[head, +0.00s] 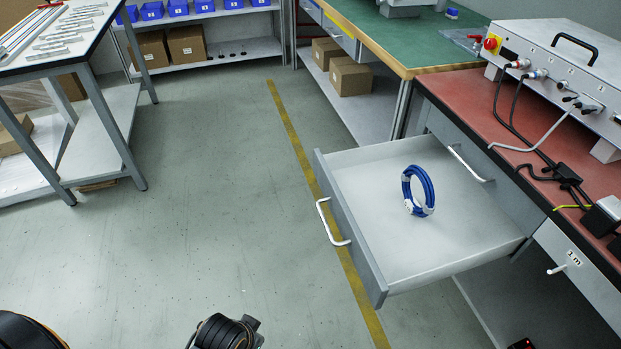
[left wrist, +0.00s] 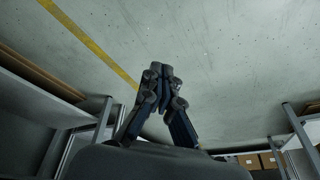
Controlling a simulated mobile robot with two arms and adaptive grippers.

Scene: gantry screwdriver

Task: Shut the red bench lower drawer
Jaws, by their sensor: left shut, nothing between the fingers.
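The red bench (head: 445,92) stands at the right in the head view. Its lower drawer (head: 345,225) is pulled far out over the floor, with its white handle (head: 328,226) on the front facing left. A blue cable coil (head: 430,190) stands in the drawer. Above and behind the open drawer, the upper drawer's handle (head: 470,166) sits on a front that looks closed. My left gripper (left wrist: 161,72) is shut and empty in the left wrist view, with floor behind it. Dark parts of mine show at the head view's bottom edge. My right gripper is not in view.
A green-topped bench (head: 410,38) adjoins the red bench behind. A white-topped table (head: 60,45) stands at the far left, and shelving with blue bins (head: 178,8) is at the back. The floor (head: 200,210) left of the drawer is clear, with a yellow line (head: 290,130).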

